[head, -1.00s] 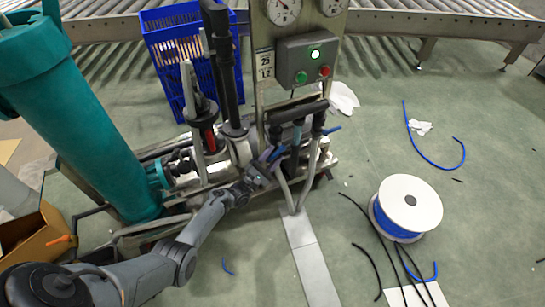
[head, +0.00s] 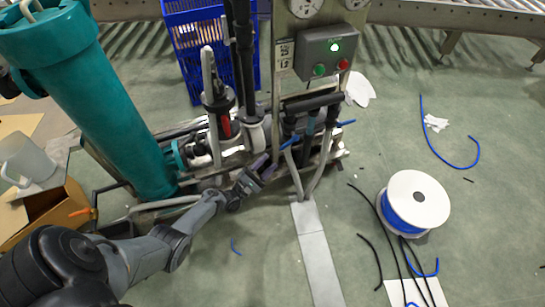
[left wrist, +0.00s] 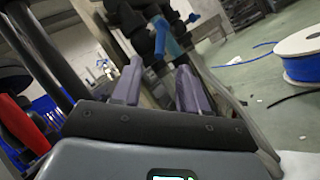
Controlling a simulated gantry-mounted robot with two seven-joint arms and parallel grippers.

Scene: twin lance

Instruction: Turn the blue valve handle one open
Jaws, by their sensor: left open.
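A small blue valve handle (head: 290,142) sits on the dark pipework below the control box, and it looks slanted. A second blue handle (head: 346,122) sticks out at the right of the same pipework. I cannot tell which is handle one. My left gripper (head: 263,167) is open and empty, to the lower left of the first handle and apart from it. In the left wrist view, the left gripper's two purple-grey fingers (left wrist: 160,84) stand apart, with a blue handle (left wrist: 166,40) hanging beyond them. My right gripper is not in view.
The control box (head: 332,52) with a lit green lamp is above the pipework. Grey hoses (head: 294,176) hang just right of my gripper. A teal cylinder (head: 100,115) stands left. A blue hose spool (head: 416,200) lies on open floor at right.

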